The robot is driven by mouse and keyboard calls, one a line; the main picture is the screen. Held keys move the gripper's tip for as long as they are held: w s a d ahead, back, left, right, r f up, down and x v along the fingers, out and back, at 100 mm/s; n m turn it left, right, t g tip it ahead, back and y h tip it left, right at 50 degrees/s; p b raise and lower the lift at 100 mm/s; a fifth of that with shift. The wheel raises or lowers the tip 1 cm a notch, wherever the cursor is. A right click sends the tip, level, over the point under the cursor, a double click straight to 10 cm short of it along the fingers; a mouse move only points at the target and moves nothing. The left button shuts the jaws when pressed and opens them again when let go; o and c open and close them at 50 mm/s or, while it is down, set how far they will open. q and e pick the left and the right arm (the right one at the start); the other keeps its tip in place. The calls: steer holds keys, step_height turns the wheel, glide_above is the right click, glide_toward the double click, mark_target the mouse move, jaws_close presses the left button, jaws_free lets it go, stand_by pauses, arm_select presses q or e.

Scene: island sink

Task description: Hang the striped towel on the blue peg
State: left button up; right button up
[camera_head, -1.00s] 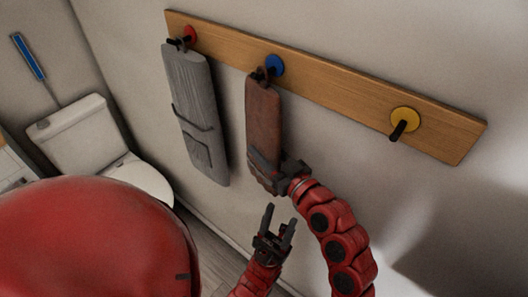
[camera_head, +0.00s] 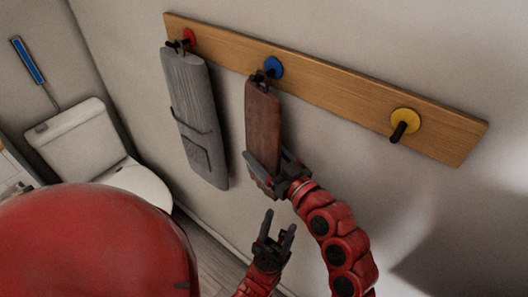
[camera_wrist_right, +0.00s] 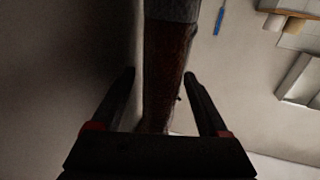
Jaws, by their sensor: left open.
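A grey towel (camera_head: 196,115) with fine lengthwise lines hangs on the red peg (camera_head: 189,38); it looks like the striped one. A brown towel (camera_head: 262,125) hangs by a loop at the blue peg (camera_head: 273,68). My right gripper (camera_head: 265,158) is at the brown towel's lower part, a finger on each side. In the right wrist view the brown towel (camera_wrist_right: 165,75) runs between the spread fingers (camera_wrist_right: 159,73), with a gap on the left finger's side. My left gripper (camera_head: 280,218) is open and empty, below the right one.
The wooden peg board (camera_head: 340,95) runs along the wall. Its yellow peg (camera_head: 405,120) at the right is empty, with clear wall below it. A white toilet (camera_head: 95,150) and a blue-handled brush-like tool (camera_head: 28,60) are at the left.

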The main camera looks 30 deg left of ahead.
steer(key=b+v, duration=0.3)
steer(key=v, duration=0.8)
steer(key=shift+f, duration=0.15)
steer(key=shift+s+d, duration=0.2)
steer(key=shift+d, duration=0.3)
